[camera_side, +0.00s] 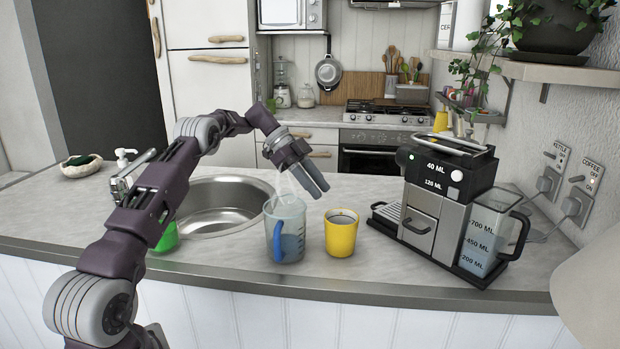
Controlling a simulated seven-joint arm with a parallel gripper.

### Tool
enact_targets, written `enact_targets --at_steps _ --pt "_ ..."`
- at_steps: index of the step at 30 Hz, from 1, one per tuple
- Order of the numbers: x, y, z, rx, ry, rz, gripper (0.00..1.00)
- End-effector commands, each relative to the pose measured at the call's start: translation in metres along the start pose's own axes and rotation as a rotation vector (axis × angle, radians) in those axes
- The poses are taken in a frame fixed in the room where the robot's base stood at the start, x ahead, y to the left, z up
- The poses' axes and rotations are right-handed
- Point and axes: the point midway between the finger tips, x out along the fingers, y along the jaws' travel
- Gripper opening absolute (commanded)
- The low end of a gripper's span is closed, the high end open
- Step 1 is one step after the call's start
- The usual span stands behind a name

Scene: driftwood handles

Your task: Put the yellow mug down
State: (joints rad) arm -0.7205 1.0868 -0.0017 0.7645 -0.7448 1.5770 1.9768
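The yellow mug (341,234) stands upright on the grey countertop (340,278), right of the clear jug (287,228) with a blue handle. It appears to have a dark content or inside. My gripper (317,187) is above and to the left of the mug, apart from it, with its fingers pointing down to the right. The fingers look close together, but the angle does not show whether there is a gap. I see nothing held between them.
A coffee machine (440,195) with a water tank stands right of the mug. A sink (215,205) lies behind the jug at left. A green cup (168,238) is partly hidden by my arm. The counter's front edge is close before the mug.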

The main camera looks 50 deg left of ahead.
Motion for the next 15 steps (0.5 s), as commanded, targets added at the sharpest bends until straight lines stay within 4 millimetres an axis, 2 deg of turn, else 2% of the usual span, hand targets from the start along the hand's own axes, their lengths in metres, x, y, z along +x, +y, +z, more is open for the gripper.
enact_targets --at_steps 1,3,11,13,14,15 --pt "-0.012 -0.001 0.002 0.001 -0.001 -0.005 0.32" --pt "-0.024 -0.002 0.001 0.001 0.0 -0.002 0.32" --pt "-0.04 0.0 -0.001 -0.004 -0.002 0.0 0.32" --pt "-0.043 0.002 -0.014 -0.03 -0.019 -0.001 0.32" --pt "-0.044 0.003 -0.025 -0.055 -0.034 -0.002 0.32" --pt "-0.045 0.008 -0.045 -0.101 -0.063 -0.008 0.32"
